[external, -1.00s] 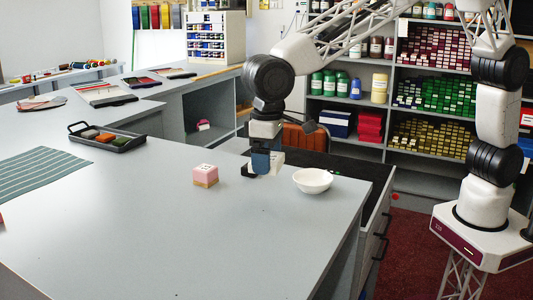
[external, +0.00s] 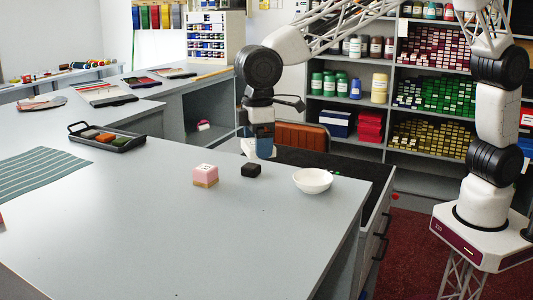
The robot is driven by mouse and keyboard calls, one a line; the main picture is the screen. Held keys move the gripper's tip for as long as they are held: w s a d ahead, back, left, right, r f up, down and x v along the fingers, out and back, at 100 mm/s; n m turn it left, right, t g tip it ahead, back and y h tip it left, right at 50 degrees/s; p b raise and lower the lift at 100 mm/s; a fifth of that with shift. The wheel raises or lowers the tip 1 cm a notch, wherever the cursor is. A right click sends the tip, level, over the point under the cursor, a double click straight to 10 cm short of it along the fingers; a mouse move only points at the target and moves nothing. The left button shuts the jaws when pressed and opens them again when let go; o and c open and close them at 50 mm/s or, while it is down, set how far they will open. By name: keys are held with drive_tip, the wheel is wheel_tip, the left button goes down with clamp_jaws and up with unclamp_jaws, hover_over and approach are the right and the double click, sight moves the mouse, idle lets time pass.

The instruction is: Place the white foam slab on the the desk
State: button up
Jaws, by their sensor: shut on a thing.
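My gripper (external: 261,146) is shut on the white foam slab (external: 247,148) and holds it above the back edge of the grey desk (external: 200,235). The slab shows as a pale patch around the fingers, partly hidden by them. It is apart from the small black block (external: 251,170) below, which rests on the desk.
A pink and tan block (external: 205,176) sits left of the black block, and a white bowl (external: 312,181) sits right of it. A black tray (external: 108,138) of coloured pieces and a striped green cloth (external: 38,172) lie further left. The front middle of the desk is clear.

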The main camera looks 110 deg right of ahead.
drive_tip(key=shift+r, duration=0.1)
idle(0.4)
drive_tip(key=shift+r, duration=0.55)
drive_tip(key=r, duration=0.4)
drive_tip(key=shift+s+d, duration=0.3)
drive_tip(key=shift+d, duration=0.1)
drive_tip(key=s+d+r+n, duration=0.2)
drive_tip(key=s+d+n, duration=0.2)
drive_tip(key=s+d, duration=1.1)
drive_tip(key=s+d+f+n, duration=0.1)
drive_tip(key=s+d+n, duration=0.25)
drive_tip(key=s, duration=0.85)
drive_tip(key=s+d+f+n, duration=0.15)
drive_tip(key=s+d, duration=0.35)
drive_tip(key=s, duration=0.8)
drive_tip(key=f, duration=2.6)
drive_tip(key=shift+s+a, duration=0.1)
drive_tip(key=shift+a, duration=0.15)
drive_tip(key=shift+f, duration=0.65)
drive_tip(key=shift+w+d, duration=0.1)
drive_tip(key=shift+w, duration=0.1)
